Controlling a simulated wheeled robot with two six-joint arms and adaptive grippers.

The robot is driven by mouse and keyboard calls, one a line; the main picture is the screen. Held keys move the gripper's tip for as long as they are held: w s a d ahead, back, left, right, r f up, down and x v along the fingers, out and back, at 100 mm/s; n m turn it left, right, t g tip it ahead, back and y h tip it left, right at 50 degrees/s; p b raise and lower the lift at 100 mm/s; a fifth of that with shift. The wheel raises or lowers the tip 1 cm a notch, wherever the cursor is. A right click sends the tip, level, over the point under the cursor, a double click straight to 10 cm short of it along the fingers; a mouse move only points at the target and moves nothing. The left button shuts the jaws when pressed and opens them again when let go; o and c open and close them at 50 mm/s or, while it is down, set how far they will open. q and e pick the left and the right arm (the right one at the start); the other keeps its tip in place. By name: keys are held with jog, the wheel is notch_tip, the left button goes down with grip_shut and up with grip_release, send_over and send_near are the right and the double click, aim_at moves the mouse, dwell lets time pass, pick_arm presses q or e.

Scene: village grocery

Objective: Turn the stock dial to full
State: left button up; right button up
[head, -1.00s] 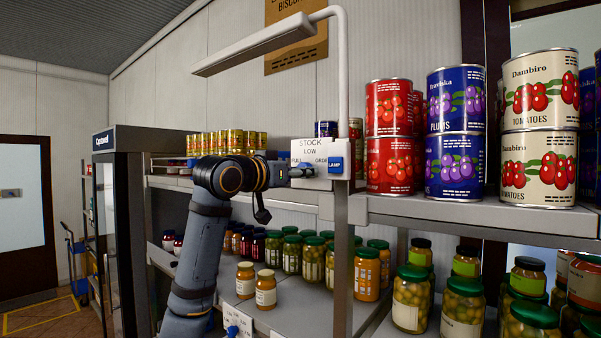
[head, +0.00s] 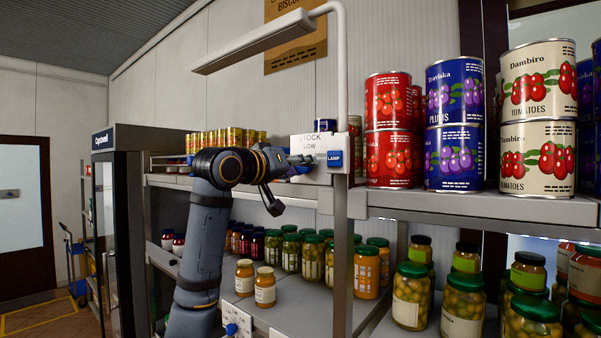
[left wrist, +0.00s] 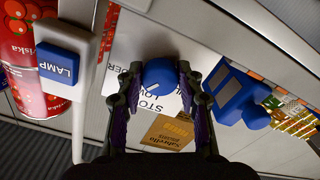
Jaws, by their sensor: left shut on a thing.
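In the head view my left gripper (head: 300,160) reaches the panel from the left and hides the dial and part of the lettering. My right gripper is not in view.
A blue LAMP switch (head: 334,158) sits right beside the panel; another blue fitting (left wrist: 238,95) is on the other side in the wrist view. Red cans (head: 388,159) stand close to the right. A lamp arm (head: 343,70) rises above. Jars (head: 265,287) fill the lower shelf.

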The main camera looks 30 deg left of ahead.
pick_arm(q)
jog(key=shift+d+n+b, duration=0.1)
jog(key=shift+n+b, duration=5)
jog(key=shift+n, duration=4.2)
jog(key=o, duration=0.8)
jog(key=shift+c, duration=0.2)
jog(key=o, duration=0.4)
jog(key=shift+s+r, duration=0.1)
jog(key=s+a, duration=0.1)
jog(key=s, duration=1)
jog(key=shift+s, duration=0.4)
